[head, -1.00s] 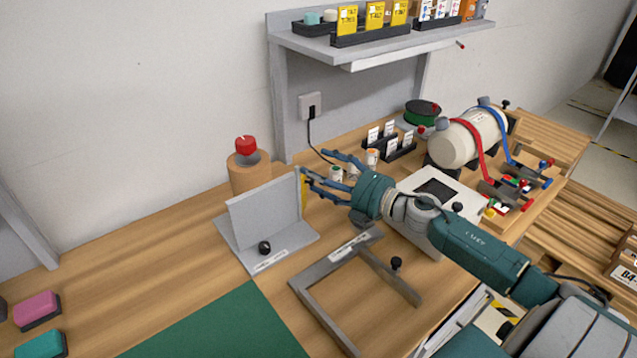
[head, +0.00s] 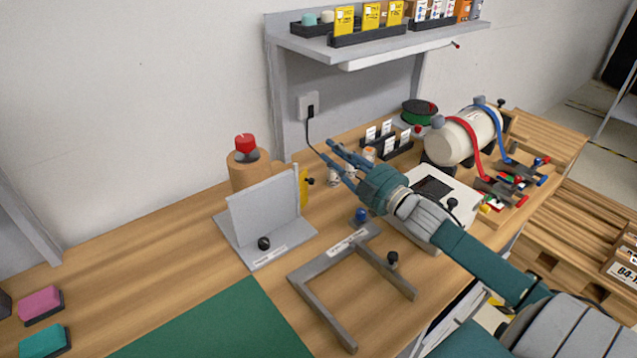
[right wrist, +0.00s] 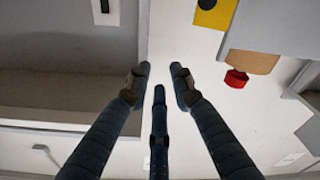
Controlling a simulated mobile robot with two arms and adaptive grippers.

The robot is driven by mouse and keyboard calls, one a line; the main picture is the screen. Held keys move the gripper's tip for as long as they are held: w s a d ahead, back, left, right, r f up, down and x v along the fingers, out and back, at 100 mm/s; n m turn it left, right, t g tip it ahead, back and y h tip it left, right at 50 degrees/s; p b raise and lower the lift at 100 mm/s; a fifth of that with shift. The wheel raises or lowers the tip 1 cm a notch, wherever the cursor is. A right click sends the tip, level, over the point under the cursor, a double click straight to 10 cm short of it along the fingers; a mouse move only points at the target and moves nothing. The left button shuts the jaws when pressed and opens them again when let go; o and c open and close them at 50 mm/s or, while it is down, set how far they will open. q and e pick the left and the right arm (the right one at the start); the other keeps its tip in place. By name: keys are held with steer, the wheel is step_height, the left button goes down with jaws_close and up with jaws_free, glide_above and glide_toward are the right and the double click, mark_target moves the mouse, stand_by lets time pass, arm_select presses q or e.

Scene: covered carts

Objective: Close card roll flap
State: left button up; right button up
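No part in view carries a readable card roll name, so I cannot tell for sure which is its flap. A grey stand (head: 228,246) has an upright grey plate (head: 265,208) and a black knob. Beside the plate's right edge is a yellow piece (head: 304,188) with a black knob, also in the right wrist view (right wrist: 213,14). A brown cardboard-coloured cylinder (head: 243,178) with a red top stands behind; it shows in the wrist view (right wrist: 252,62). My right gripper (head: 333,160) is open and empty, right of the yellow piece and apart from it. My left gripper is out of view.
A grey frame (head: 325,314) with a black knob lies in front, near a blue knob (head: 361,215). A white box (head: 452,185) is under my right forearm. A shelf (head: 380,50) overhangs the back. The left tabletop is mostly clear.

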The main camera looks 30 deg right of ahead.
step_height(320, 180, down, 4)
steer(key=s+d+m+h, duration=0.1)
steer(key=s+m+h, duration=0.1)
steer(key=m, duration=0.5)
steer(key=m+g+y, duration=0.1)
steer(key=m+y, duration=0.1)
steer(key=m, duration=1.6)
glide_toward(313, 183)
steer(key=w+p, duration=0.1)
steer(key=w, duration=0.1)
steer(key=w+p, duration=0.1)
steer(key=w, duration=0.2)
steer(key=w+a, duration=0.1)
steer(key=w, duration=0.2)
steer(key=shift+r+p, duration=0.1)
steer(key=shift+p, duration=0.3)
steer(key=shift+c, duration=0.2)
jaws_close()
